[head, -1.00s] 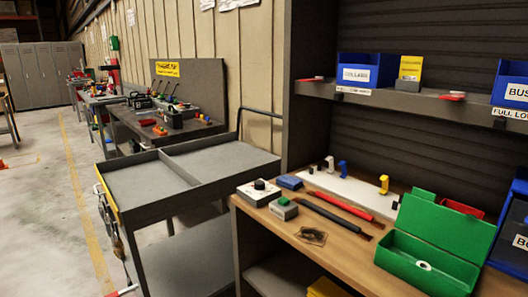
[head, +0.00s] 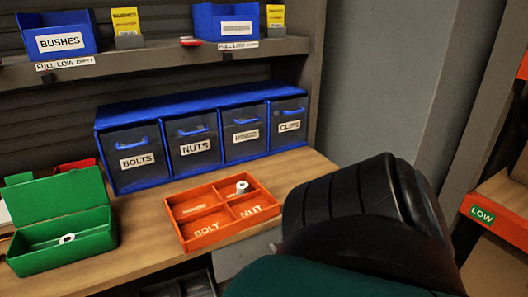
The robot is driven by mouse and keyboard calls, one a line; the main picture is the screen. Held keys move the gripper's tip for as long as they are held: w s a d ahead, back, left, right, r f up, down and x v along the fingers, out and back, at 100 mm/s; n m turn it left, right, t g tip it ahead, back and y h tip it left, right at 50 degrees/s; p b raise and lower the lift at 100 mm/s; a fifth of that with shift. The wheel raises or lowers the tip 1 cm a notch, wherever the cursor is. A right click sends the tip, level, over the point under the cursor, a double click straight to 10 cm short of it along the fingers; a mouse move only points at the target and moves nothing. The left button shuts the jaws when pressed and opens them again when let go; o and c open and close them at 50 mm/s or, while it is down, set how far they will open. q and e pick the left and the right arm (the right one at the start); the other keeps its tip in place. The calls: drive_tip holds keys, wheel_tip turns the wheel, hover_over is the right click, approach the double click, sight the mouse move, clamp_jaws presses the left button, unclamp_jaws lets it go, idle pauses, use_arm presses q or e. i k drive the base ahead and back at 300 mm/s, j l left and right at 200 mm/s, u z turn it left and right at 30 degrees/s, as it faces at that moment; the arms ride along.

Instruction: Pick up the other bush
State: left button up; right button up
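A white ring-shaped bush (head: 67,239) lies inside the open green box (head: 90,252) at the left end of the visible worktop. Another white bush (head: 242,187) lies in the back right compartment of the orange divided tray (head: 207,241) in the middle. The tray's front compartments read BOLT and NUT. A blue bin labelled BUSHES (head: 59,41) stands on the shelf at the upper left; its contents are hidden. Neither of my grippers is in view. A thick black and teal link of my own arm fills the lower right.
A blue drawer unit (head: 200,98) labelled BOLTS, NUTS and CLIPS, with one label unreadable, stands behind the tray. Bare wooden worktop (head: 143,228) lies between green box and tray. A grey wall (head: 378,80) bounds the right. An orange-edged LOW shelf (head: 495,218) is at far right.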

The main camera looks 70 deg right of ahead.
sight(242, 186)
drive_tip(key=z, duration=2.05)
